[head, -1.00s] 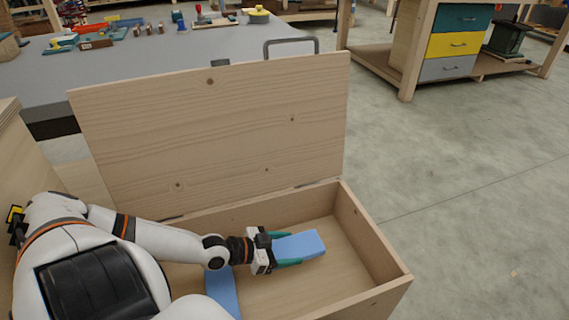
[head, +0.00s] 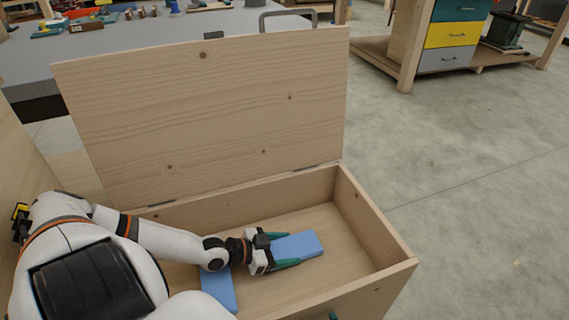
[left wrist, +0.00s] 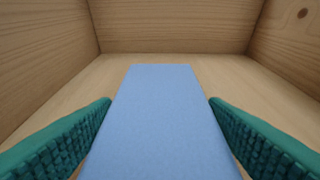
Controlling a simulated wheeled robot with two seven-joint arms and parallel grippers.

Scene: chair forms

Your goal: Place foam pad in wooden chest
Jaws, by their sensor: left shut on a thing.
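The open wooden chest (head: 385,262) fills the middle of the head view, its lid (head: 205,120) standing up at the back. My left gripper (head: 285,264) reaches inside it, shut on a blue foam pad (head: 300,245). In the left wrist view the pad (left wrist: 160,120) lies between the green ribbed fingers (left wrist: 160,105), with the chest's floor and walls around it. I cannot tell whether the pad touches the floor. Another blue pad (head: 218,288) lies in the chest, partly under my left arm. A small teal tip at the bottom edge may be my right gripper (head: 333,316).
A grey table (head: 120,52) with several small items stands behind the lid. A workbench with coloured drawers (head: 450,37) stands at the back right. The concrete floor right of the chest is clear.

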